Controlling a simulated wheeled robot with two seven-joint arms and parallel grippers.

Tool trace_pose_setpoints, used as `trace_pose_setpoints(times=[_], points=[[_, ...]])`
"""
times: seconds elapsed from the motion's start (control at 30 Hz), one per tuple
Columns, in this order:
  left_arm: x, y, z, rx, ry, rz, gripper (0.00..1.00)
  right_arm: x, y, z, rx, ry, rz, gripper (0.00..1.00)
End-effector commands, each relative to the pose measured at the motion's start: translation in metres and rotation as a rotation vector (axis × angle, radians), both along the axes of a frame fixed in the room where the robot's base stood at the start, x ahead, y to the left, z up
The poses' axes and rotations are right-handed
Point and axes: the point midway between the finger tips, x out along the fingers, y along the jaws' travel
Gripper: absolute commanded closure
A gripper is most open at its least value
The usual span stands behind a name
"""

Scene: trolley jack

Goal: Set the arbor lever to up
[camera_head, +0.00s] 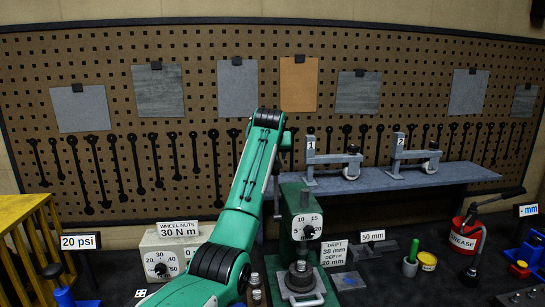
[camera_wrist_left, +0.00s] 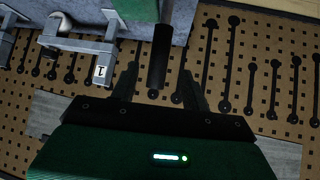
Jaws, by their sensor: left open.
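The green arbor press (camera_head: 302,226) stands at the middle of the bench in the head view, with a dial plate on its front. In the left wrist view a dark cylindrical bar (camera_wrist_left: 161,48), which looks like the arbor lever's handle, lies between the two fingers of my left gripper (camera_wrist_left: 159,72). The fingers are apart, with gaps on both sides of the bar. A green part of the press (camera_wrist_left: 138,9) shows at the top edge. In the head view my left arm hides most of the gripper and lever. My right gripper is not in view.
Clamps labelled 1 (camera_head: 333,164) and 2 (camera_head: 412,158) stand on a grey shelf (camera_head: 455,176) to the right. A pegboard with wrenches (camera_head: 215,160) is behind. A torque box (camera_head: 160,258) stands left, a red grease can (camera_head: 464,236) right.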

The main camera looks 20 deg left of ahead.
Motion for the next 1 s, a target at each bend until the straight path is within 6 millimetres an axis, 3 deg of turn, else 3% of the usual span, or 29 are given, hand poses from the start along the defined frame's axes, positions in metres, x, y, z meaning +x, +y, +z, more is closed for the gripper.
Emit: trace_pose_setpoints(times=[0.1,0.33,1.0], points=[[-0.015,-0.005,0.012,0.000,-0.004,0.000,0.53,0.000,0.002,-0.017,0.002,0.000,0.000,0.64],[-0.031,-0.010,0.030,0.000,0.000,0.000,0.53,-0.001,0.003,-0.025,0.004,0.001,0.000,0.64],[-0.033,-0.011,0.033,0.000,0.001,0.000,0.53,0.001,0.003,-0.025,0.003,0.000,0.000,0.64]])
